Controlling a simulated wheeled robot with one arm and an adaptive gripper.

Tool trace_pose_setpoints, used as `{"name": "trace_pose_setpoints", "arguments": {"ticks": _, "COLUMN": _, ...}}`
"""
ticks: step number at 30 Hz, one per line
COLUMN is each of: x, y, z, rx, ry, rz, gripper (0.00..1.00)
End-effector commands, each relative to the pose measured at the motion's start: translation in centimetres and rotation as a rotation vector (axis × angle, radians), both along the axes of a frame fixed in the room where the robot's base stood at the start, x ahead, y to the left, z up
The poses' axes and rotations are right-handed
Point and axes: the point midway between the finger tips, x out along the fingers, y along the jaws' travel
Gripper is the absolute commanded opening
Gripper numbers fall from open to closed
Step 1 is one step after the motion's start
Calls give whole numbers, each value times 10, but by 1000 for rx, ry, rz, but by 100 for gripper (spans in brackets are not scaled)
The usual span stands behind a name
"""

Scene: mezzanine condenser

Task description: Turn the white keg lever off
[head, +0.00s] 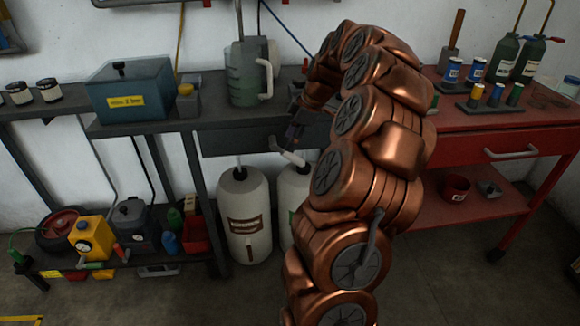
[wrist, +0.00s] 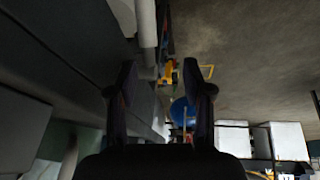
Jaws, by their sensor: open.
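Two pale kegs stand on the floor under the dark bench: the left keg (head: 244,222) has a brown label, and the right keg (head: 288,190) is partly hidden by my arm. A short whitish bar (head: 291,157) tilts just above the kegs, below the bench drawer; I cannot tell for certain that it is the keg lever. In the wrist view a pale bar (wrist: 146,22) comes down from the top, beyond and slightly left of the middle of my fingers. My gripper (wrist: 163,82) is open, with nothing between its fingertips.
The bench drawer (head: 250,138) is shut above the kegs. A grey-green jug (head: 245,78) and a blue box (head: 130,92) stand on the bench. A red cart (head: 470,205) is at right. Pumps and a yellow unit (head: 91,236) stand low at left. The front floor is clear.

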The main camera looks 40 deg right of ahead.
Motion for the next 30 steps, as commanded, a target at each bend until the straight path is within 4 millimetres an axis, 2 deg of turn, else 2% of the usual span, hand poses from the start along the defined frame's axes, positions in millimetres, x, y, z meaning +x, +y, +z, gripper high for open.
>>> {"name": "trace_pose_setpoints", "arguments": {"ticks": 1, "x": -2, "y": -13, "z": -9, "rx": -9, "ry": -8, "rz": -3, "gripper": 50}}
{"name": "trace_pose_setpoints", "arguments": {"ticks": 3, "x": -4, "y": -23, "z": -13, "rx": -19, "ry": -14, "rz": 1, "gripper": 50}}
{"name": "trace_pose_setpoints", "arguments": {"ticks": 6, "x": -6, "y": -29, "z": -17, "rx": -25, "ry": -18, "rz": 4, "gripper": 50}}
{"name": "trace_pose_setpoints", "arguments": {"ticks": 11, "x": -2, "y": -28, "z": -25, "rx": -25, "ry": -19, "rz": 6, "gripper": 50}}
{"name": "trace_pose_setpoints", "arguments": {"ticks": 24, "x": 19, "y": -17, "z": -78, "rx": -22, "ry": -17, "rz": 6, "gripper": 50}}
{"name": "trace_pose_setpoints", "arguments": {"ticks": 30, "x": 23, "y": -15, "z": -86, "rx": -25, "ry": -19, "rz": 6, "gripper": 50}}
